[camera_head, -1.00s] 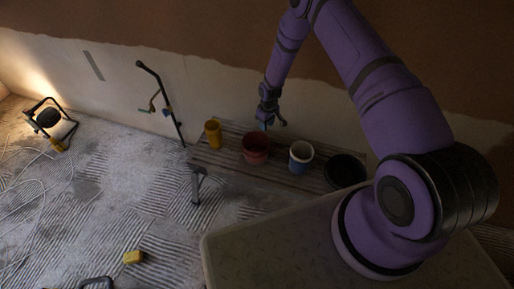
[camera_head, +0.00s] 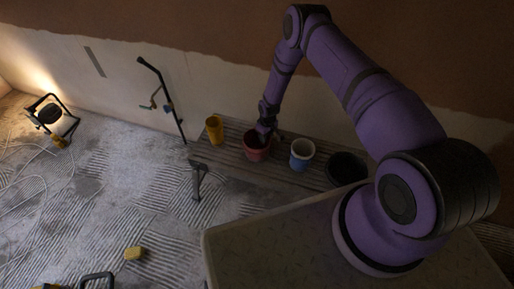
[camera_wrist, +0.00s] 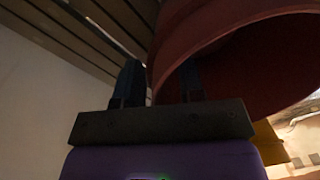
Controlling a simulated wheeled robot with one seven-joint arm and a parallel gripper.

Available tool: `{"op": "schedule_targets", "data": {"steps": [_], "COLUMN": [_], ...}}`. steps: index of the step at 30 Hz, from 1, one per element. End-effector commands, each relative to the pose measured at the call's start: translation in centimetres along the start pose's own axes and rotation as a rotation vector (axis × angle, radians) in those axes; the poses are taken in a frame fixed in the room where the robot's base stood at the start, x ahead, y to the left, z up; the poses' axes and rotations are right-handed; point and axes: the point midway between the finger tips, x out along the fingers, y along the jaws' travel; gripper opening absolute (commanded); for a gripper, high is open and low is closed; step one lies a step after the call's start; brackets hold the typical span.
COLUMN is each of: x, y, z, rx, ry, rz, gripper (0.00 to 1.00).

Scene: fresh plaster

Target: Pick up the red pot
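The red pot (camera_head: 256,152) stands on a slatted wooden surface, between a yellow pot and a blue-and-white one. My gripper (camera_head: 266,133) is lowered at its rim, on the side toward the blue-and-white pot. In the wrist view the red pot (camera_wrist: 255,72) fills the upper right, mouth toward the camera. My gripper (camera_wrist: 161,78) straddles the pot's wall there, with one dark finger outside and the other inside the mouth. The fingers are apart, with a gap still visible beside the wall. The inside fingertip is partly lost in shadow.
The yellow pot (camera_head: 214,130) stands left of the red pot, the blue-and-white pot (camera_head: 302,154) right, and a black bucket (camera_head: 346,169) further right. The plaster wall (camera_head: 225,92) rises close behind. A dark tool (camera_head: 198,179) stands at the surface's front left.

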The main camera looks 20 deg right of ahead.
Motion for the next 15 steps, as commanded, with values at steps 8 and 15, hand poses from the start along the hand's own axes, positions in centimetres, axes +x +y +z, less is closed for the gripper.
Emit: {"op": "schedule_targets", "data": {"steps": [8,15], "x": [-0.05,-0.08], "y": [0.00,0.01], "z": [-0.02,-0.03], "rx": [0.000,0.000], "ry": [0.000,0.000], "rz": [0.000,0.000], "gripper": [0.06,0.00]}}
